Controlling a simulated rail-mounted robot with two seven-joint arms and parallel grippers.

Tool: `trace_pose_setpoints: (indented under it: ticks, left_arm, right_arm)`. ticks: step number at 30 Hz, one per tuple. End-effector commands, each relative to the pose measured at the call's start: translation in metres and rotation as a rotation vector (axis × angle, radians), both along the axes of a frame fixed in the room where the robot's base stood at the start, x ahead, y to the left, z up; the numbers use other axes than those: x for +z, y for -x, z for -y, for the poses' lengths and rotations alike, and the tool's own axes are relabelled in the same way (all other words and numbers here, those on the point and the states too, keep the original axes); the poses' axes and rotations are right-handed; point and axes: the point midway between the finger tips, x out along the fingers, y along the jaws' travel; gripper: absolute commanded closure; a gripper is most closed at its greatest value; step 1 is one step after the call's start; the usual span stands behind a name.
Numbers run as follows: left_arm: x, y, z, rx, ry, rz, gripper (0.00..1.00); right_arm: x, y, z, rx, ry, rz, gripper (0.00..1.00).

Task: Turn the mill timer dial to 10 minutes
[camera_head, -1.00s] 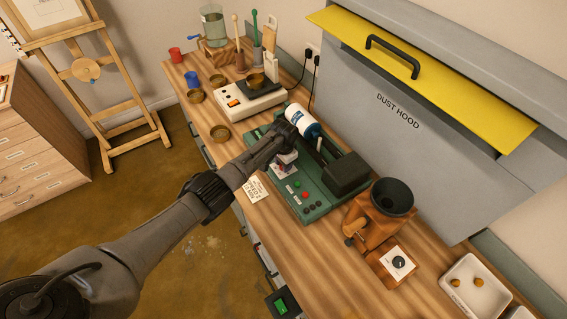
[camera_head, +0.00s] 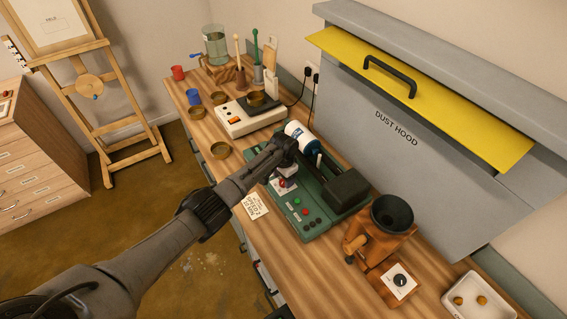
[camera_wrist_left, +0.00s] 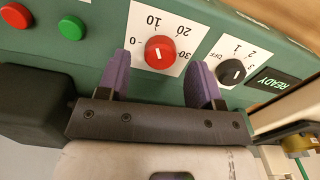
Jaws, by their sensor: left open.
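The mill (camera_head: 312,215) is a green machine with a white bottle lying along its back. Its timer dial is a red knob (camera_wrist_left: 159,52) on a white plate marked 0, 10, 20 and 30 in the left wrist view. A small pale mark shows on the knob, but I cannot tell which number it points to. My left gripper (camera_wrist_left: 161,82) is open, with one purple finger on each side of the red knob. I cannot tell whether the fingers touch it. In the head view the left gripper (camera_head: 286,181) is over the mill's front panel and partly hides the dial.
A black knob (camera_wrist_left: 231,71) marked OFF, 1, 2, 3 sits close beside the right finger, near a READY display (camera_wrist_left: 272,83). Red and green buttons (camera_wrist_left: 71,27) are to the left. A card (camera_head: 254,206) lies before the mill. A wooden grinder (camera_head: 378,245) stands to the right.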

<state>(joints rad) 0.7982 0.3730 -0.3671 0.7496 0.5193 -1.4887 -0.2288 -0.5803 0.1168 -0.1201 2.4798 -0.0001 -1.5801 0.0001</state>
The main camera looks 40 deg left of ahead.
Motion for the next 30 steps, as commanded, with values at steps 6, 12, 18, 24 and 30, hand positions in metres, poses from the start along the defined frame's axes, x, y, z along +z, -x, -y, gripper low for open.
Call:
trace_pose_setpoints:
  ticks: [6,12,18,24,30]
  left_arm:
    - [0.047,-0.001,0.0,-0.001,0.0,0.005,0.4]
    - [0.082,-0.001,0.0,0.0,-0.001,0.004,0.4]
    - [0.106,0.0,0.0,0.001,-0.001,0.002,0.4]
    - [0.117,0.0,-0.001,0.002,-0.001,0.001,0.4]
    - [0.118,0.0,0.0,0.001,0.0,0.0,0.4]
  right_arm:
    - [0.009,0.0,0.002,0.005,0.008,0.0,0.57]
    - [0.01,0.0,0.002,0.006,0.008,0.0,0.57]
    - [0.01,0.0,0.002,0.004,0.007,0.0,0.57]
    - [0.01,0.0,0.001,0.001,0.002,0.0,0.57]
    - [0.01,0.0,-0.001,-0.001,-0.001,0.0,0.57]
